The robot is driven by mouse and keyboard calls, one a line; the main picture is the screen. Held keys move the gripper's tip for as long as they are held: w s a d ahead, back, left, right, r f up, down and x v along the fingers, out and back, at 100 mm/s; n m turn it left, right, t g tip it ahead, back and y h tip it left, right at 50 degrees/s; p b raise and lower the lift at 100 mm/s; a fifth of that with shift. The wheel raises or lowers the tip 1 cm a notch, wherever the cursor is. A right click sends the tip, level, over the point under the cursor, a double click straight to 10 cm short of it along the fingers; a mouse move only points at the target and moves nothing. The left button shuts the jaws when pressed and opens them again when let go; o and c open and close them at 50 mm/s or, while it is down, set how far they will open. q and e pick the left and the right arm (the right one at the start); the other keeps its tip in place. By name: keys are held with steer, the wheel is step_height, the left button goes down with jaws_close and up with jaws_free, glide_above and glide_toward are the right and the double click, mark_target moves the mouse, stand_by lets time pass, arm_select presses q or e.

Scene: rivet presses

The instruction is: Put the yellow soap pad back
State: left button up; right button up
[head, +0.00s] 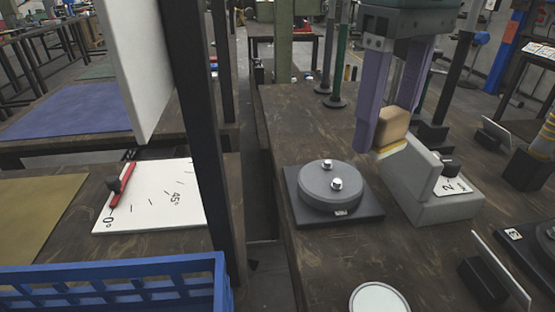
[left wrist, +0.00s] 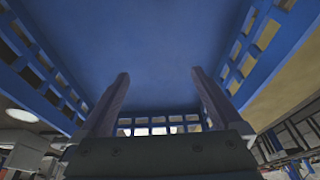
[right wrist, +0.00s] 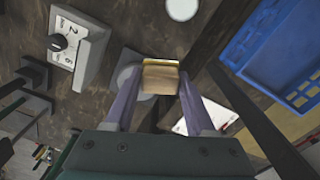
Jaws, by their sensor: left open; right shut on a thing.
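The soap pad (head: 393,128) is a tan block with a thin yellow layer underneath. My right gripper (head: 385,118) is shut on it and holds it beside the upper end of a grey wedge-shaped device; I cannot tell whether they touch. In the right wrist view the pad (right wrist: 161,78) sits between the two purple fingertips, with its yellow edge at the top. My left gripper (left wrist: 160,76) shows only in its wrist view. It is open and empty, with the blue crate (left wrist: 262,75) filling much of that view.
The grey device (head: 430,208) has a dial panel. Left of it stands a round grey disc (head: 331,183) with silver knobs, on a dark square base (head: 350,217). A white round piece (head: 378,298) lies nearer. A black post (head: 195,110) rises left of a gap between tables.

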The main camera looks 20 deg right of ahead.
arm_select(q)
steer(key=f+b, duration=0.3)
steer(key=shift+s+a+f, duration=0.15)
steer(key=shift+a+f, duration=0.1)
steer(key=shift+a, duration=0.05)
arm_select(e)
glide_above(350, 254)
step_height(350, 254, down, 14)
steer(key=shift+r, duration=0.1)
arm_select(q)
steer(key=shift+f+b, duration=0.6)
steer(key=shift+b, duration=0.05)
arm_select(e)
step_height(350, 254, down, 4)
steer(key=shift+f, duration=0.25)
steer(key=shift+r, duration=0.1)
arm_select(q)
steer(key=shift+d, duration=0.1)
arm_select(e)
steer(key=o, duration=1.2)
